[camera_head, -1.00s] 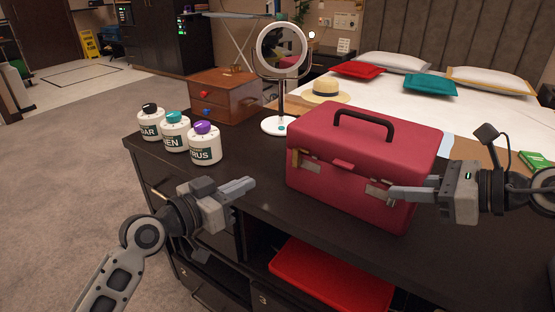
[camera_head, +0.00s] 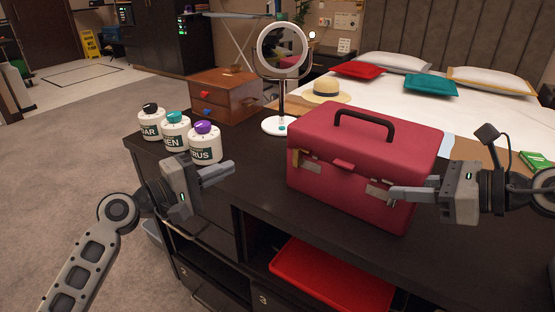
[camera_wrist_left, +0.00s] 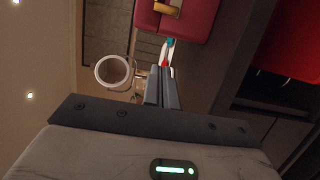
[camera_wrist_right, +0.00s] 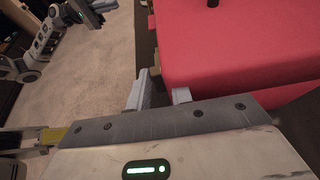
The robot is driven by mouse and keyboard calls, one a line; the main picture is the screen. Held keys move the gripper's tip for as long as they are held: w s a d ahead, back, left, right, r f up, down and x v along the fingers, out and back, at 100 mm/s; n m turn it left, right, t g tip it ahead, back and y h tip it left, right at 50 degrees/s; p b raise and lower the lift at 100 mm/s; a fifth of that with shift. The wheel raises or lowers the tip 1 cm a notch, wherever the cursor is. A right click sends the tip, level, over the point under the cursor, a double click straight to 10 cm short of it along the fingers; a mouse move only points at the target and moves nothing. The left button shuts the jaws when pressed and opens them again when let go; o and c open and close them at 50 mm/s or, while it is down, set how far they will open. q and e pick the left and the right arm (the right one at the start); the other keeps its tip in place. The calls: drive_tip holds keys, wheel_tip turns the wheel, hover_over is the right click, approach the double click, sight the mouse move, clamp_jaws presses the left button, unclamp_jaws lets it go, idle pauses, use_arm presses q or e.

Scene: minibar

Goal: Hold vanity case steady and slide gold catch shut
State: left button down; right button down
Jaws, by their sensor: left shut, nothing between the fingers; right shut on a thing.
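The red vanity case (camera_head: 345,190) stands lid down on the dark counter, its black handle (camera_head: 363,122) on top. The gold catch (camera_head: 296,158) is on the left of its front; it also shows at the top edge of the left wrist view (camera_wrist_left: 168,8). A silver plate (camera_head: 378,190) is on the right of the front. My right gripper (camera_head: 394,193) is shut on the vanity case at its front right, by that plate; the exact contact is hard to see. My left gripper (camera_head: 232,168) is shut and empty, left of the case and apart from it.
Three white jars (camera_head: 176,132) stand at the counter's left end, beyond my left gripper. A round mirror (camera_head: 281,50) and a wooden box (camera_head: 225,95) stand behind. A red tray (camera_head: 330,278) lies in the open shelf below. The counter between jars and case is clear.

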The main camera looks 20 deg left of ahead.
sight(297, 162)
use_arm(q)
drive_tip(key=x, duration=1)
drive_tip(key=shift+r, duration=0.15)
drive_tip(key=shift+s+d, duration=0.15)
drive_tip(key=shift+d, duration=0.45)
drive_tip(key=shift+s+d, duration=0.2)
drive_tip(key=shift+d, duration=0.4)
drive_tip(key=shift+s+d, duration=0.25)
drive_tip(key=shift+d, duration=0.5)
drive_tip(key=shift+d, duration=0.1)
drive_tip(key=shift+s+d, duration=0.2)
drive_tip(key=shift+d, duration=0.45)
drive_tip(key=shift+s+d, duration=0.2)
drive_tip(key=shift+d, duration=0.45)
